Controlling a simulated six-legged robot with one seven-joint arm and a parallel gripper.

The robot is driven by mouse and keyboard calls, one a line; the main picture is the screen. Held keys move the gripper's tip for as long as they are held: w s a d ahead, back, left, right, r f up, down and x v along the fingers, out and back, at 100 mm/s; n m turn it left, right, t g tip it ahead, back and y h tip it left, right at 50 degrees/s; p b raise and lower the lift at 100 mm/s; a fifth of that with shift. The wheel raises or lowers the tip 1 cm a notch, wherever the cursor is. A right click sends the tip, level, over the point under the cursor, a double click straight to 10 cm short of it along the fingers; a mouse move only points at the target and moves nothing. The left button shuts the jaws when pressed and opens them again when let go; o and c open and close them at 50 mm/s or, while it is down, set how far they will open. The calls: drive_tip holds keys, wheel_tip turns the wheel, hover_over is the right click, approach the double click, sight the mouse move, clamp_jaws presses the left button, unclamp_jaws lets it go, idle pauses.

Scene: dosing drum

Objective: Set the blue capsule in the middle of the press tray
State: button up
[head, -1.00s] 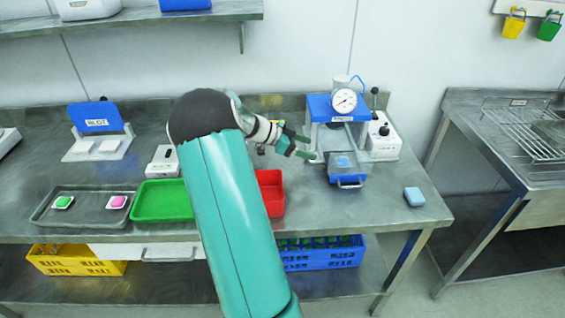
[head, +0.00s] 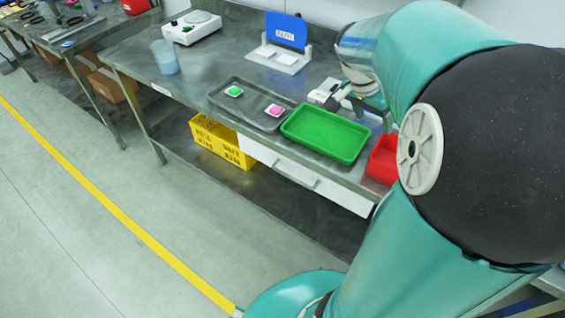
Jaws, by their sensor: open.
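I see no blue capsule that I can be sure of in the head view. The press and its tray are not in view; my arm fills the right side. A green capsule (head: 233,91) and a pink capsule (head: 275,110) sit apart on a dark grey tray (head: 222,104). My gripper (head: 362,109) is open over the bench, by the back edge of the green tray (head: 325,135), partly hidden by my arm. I see nothing between its fingers.
A red bin (head: 383,160) stands right of the green tray, partly behind my arm. Behind are a blue-backed stand (head: 287,32), a small white box (head: 322,93) and a white scale (head: 192,27). A clear beaker (head: 165,57) stands left. A yellow crate (head: 220,142) is below.

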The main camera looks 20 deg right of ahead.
drive_tip(key=s+a+r+n+t+y, duration=0.1)
drive_tip(key=s+a+n+t, duration=0.1)
drive_tip(key=a+n, duration=0.3)
drive_tip(key=s+a+r+n+t+y, duration=0.1)
drive_tip(key=a+n, duration=0.4)
drive_tip(key=a, duration=0.8)
drive_tip(key=s+a+r+n+t+y, duration=0.2)
drive_tip(key=a+n, duration=0.3)
drive_tip(key=a, duration=0.4)
drive_tip(key=shift+s+t+y, duration=0.3)
drive_tip(key=shift+s+t, duration=0.4)
drive_tip(key=shift+s, duration=0.2)
drive_tip(key=c, duration=0.7)
drive_tip(key=shift+d, duration=0.15)
drive_tip(key=shift+s+d, duration=0.1)
